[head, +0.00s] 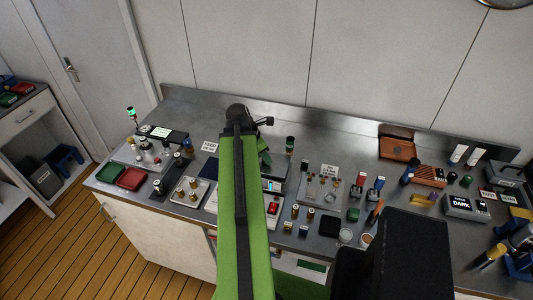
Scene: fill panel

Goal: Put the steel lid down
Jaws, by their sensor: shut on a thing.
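My green arm (240,210) reaches up from the bottom centre over the worktop and bends at a dark joint near its far end. A short green link shows just right of that joint, above the panel area. My gripper is hidden behind the arm, so its jaws do not show. I cannot make out the steel lid; it may also be hidden behind the arm. A panel with a red switch (273,208) shows partly, right of the arm.
The steel worktop (340,145) is crowded at the front. A red tray (131,178) and a green tray (111,171) lie at the left. A brown tray (397,148) stands back right, near a dark box (466,206) marked "DARK". The back middle is clearer.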

